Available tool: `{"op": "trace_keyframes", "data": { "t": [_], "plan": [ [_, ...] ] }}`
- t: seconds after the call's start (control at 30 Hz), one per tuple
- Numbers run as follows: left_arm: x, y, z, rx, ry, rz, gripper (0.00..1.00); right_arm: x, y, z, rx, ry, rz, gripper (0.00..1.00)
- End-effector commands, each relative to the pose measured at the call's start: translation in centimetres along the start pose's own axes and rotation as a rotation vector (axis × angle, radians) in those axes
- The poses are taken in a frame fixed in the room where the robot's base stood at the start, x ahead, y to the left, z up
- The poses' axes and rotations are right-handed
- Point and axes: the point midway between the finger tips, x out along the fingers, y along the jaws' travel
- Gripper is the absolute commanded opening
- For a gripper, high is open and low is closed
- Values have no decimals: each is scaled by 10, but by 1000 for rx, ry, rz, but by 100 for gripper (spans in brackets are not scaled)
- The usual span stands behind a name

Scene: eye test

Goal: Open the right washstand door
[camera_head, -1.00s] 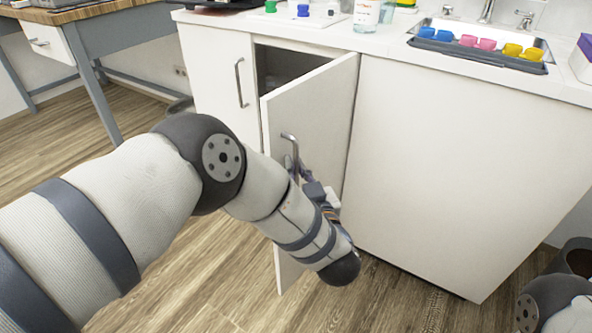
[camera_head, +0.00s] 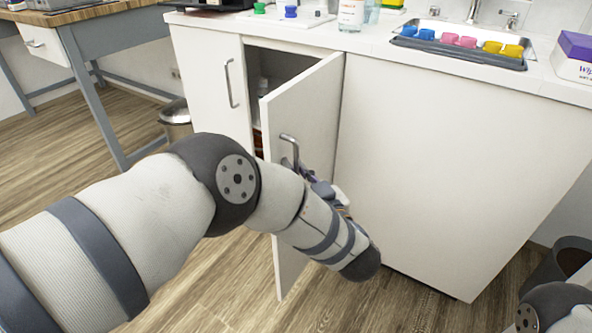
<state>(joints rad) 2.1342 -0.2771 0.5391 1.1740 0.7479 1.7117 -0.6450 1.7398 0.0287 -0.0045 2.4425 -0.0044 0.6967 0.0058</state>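The right washstand door (camera_head: 312,112) is white and stands partly open, hinged on its right side and swung out toward me. Its metal bar handle (camera_head: 290,147) is on the door's outer face near the free edge. My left gripper (camera_head: 306,174) is at the handle's lower end, mostly hidden behind my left wrist. Its fingers do not show clearly, so I cannot tell whether they grip the handle. The left washstand door (camera_head: 208,85) is shut, with its own bar handle (camera_head: 230,83). My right gripper is out of view; part of my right arm shows at the bottom right.
The dark cabinet interior (camera_head: 275,66) shows behind the door, with small items inside. The countertop above holds a sink (camera_head: 520,46), colored cups and a bottle (camera_head: 352,13). A metal bin (camera_head: 176,112) stands left, a dark bin (camera_head: 556,262) right. Floor between is clear.

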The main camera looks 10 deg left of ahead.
Motion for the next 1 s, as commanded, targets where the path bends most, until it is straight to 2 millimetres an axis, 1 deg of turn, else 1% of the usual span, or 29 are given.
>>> {"op": "trace_keyframes", "data": {
  "t": [0.23, 0.3, 0.37, 0.5, 0.63, 0.77, 1.0],
  "plan": [
    [0, 0, -1, -2, 1, 1, 18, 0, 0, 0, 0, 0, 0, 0],
    [-3, 1, -1, -2, 1, 3, 18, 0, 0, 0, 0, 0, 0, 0],
    [-11, 2, 0, -1, -1, 5, 18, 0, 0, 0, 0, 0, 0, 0],
    [-43, 2, 0, -1, -1, 6, 18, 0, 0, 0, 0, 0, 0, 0],
    [-65, 1, 0, -2, 0, 4, 18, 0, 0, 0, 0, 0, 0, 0],
    [-74, 0, 0, -2, 1, 1, 18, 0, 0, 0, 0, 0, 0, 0],
    [-75, 0, 0, -2, 1, 1, 18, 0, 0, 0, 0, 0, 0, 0]
  ]
}}
